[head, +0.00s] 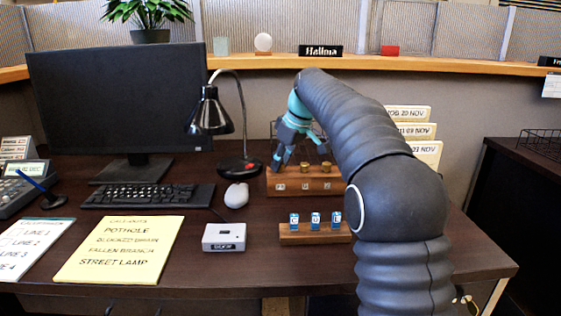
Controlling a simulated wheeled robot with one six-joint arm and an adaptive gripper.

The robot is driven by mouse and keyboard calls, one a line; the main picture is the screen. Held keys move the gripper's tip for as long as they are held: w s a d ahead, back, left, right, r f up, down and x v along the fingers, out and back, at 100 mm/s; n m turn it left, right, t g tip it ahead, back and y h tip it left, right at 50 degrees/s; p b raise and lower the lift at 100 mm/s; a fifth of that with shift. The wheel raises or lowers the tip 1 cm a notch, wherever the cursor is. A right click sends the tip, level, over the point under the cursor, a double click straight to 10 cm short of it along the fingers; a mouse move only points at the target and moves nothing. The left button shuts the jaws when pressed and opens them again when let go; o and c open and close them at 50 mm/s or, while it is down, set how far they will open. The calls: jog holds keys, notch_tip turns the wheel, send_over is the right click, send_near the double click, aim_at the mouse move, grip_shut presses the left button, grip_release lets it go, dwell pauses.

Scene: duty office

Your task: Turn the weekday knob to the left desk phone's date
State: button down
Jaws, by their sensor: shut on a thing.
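A wooden block (314,186) with a row of knobs and small label windows stands on the desk behind the front rack. Two brass knobs show on it, a middle one (304,168) and a right one (326,167). My teal gripper (280,161) reaches down from above at the block's left end and is shut on the left knob, which its fingers mostly hide. The window letters are too small to read surely. The left desk phone (14,194) is at the left edge; its lit screen (26,169) ends in "DEC", and the rest is unclear.
A small wooden rack (315,238) with blue letter tags stands in front of the block. A black lamp (208,112), mouse (237,194), grey box (224,236), keyboard (148,196) and yellow list (120,250) lie to the left. Date cards (426,150) stand behind my arm.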

jog(key=c, duration=1)
grip_release()
jog(key=shift+o, duration=0.2)
jog(key=v, duration=1.2)
jog(key=shift+d, duration=0.1)
